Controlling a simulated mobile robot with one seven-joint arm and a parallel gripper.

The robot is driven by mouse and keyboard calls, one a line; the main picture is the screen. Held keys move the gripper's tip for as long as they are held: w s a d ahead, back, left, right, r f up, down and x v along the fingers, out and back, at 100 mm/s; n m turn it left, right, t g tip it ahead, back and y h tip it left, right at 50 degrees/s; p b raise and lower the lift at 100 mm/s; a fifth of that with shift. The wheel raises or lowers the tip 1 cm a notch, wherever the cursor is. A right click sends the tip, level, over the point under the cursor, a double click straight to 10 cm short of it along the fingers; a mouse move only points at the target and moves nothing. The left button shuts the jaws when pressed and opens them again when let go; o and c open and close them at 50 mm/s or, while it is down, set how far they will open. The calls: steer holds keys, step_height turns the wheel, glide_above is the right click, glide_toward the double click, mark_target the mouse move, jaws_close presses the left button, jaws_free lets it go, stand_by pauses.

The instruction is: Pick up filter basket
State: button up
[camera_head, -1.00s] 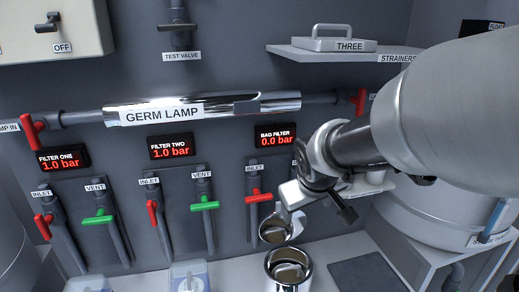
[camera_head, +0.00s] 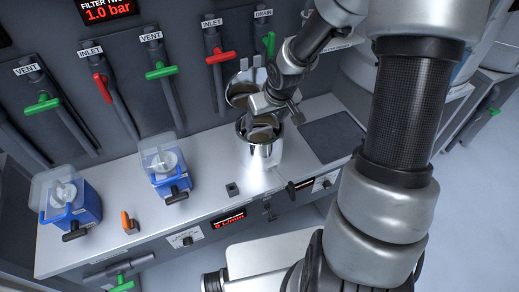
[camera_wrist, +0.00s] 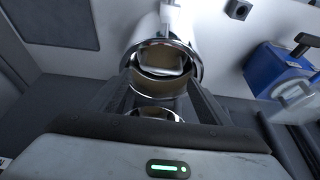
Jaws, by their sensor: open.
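The filter basket (camera_wrist: 160,62) appears as a shiny metal cup with a pale inside, sitting in the open mouth of the polished steel filter housing (camera_head: 262,150). The housing also shows in the wrist view (camera_wrist: 190,45). Its round hinged lid (camera_head: 240,90) stands open at the back, against the wall side. My gripper (camera_head: 268,122) is over the housing mouth and partly hides the basket. In the wrist view, my gripper's two dark fingers (camera_wrist: 162,80) are spread apart, one on each side of the basket's opening. I cannot tell whether they touch it.
Two blue boxes with clear lids (camera_head: 75,208) (camera_head: 168,170) stand on the bench (camera_head: 215,200) to the left. A dark flat pad (camera_head: 332,136) lies right of the housing. Valve handles and pipes line the wall behind. The bench front carries switches and a red display (camera_head: 229,222).

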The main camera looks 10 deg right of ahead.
mark_target(260, 130)
steer(key=b+x, duration=0.1)
steer(key=x, duration=0.3)
steer(key=b+x, duration=0.1)
steer(key=x, duration=0.3)
steer(key=shift+w+a+f, duration=0.2)
steer(key=shift+a, duration=0.05)
steer(key=c, duration=1.7)
steer(key=shift+o, duration=0.2)
steer(key=shift+r, duration=0.1)
